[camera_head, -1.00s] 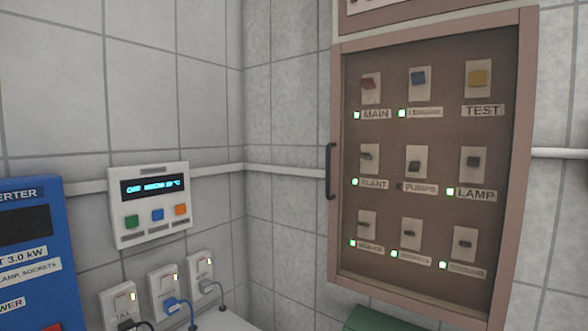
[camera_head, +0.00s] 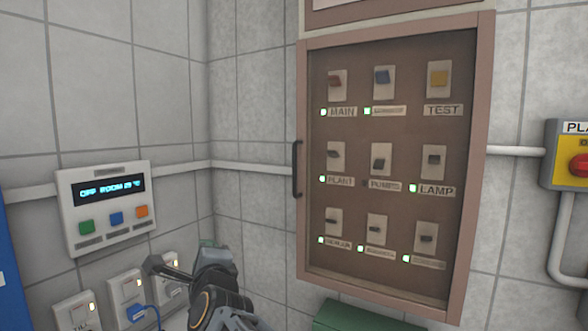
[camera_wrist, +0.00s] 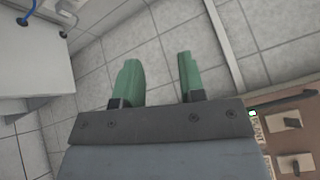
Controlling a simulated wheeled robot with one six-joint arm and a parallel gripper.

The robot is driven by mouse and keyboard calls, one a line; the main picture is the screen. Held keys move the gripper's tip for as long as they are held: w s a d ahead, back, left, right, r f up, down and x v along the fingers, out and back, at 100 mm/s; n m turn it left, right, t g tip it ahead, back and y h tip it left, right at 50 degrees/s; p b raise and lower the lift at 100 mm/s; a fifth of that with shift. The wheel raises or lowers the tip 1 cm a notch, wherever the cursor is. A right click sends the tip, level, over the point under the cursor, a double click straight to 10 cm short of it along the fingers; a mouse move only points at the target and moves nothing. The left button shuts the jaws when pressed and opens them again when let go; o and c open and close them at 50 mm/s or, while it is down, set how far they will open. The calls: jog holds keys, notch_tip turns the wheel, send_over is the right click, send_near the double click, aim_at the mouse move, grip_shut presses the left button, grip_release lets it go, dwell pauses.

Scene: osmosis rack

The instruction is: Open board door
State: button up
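The board door (camera_head: 480,150) is a brown-pink framed panel on the right wall in the head view. It looks shut, and rows of labelled switches show behind it. Its dark vertical handle (camera_head: 297,168) is on the left edge. My gripper, with green fingers (camera_wrist: 158,68), is open and empty in the wrist view. In the head view my arm is at the bottom centre, left of and below the handle and apart from it.
A white controller (camera_head: 108,207) and several sockets (camera_head: 126,295) with a blue plug are on the left wall, close to my arm. A green box (camera_head: 360,316) sits below the board. A yellow box with a red knob (camera_head: 570,155) is at the right.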

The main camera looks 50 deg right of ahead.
jog(key=s+d+r+m+g+h, duration=0.1)
jog(key=s+d+r+m+h, duration=0.2)
jog(key=d+r+m+h, duration=0.7)
jog(key=m+g+h+p, duration=0.1)
jog(key=m+g+h, duration=0.4)
jog(key=m, duration=0.8)
send_near(294, 167)
jog(key=shift+g+y, duration=0.6)
jog(key=shift+g, duration=0.2)
jog(key=p+x, duration=0.1)
jog(key=x, duration=0.2)
jog(key=r+p+x, duration=0.1)
jog(key=p+x, duration=0.1)
jog(key=x, duration=0.1)
jog(key=p+x, duration=0.2)
jog(key=x, duration=0.1)
jog(key=shift+w+a+r, duration=0.1)
jog(key=shift+a+r, duration=0.1)
jog(key=shift+r, duration=0.15)
jog(key=shift+w+d+r, duration=0.1)
jog(key=shift+w+d, duration=0.1)
jog(key=shift+d, duration=0.25)
grip_shut()
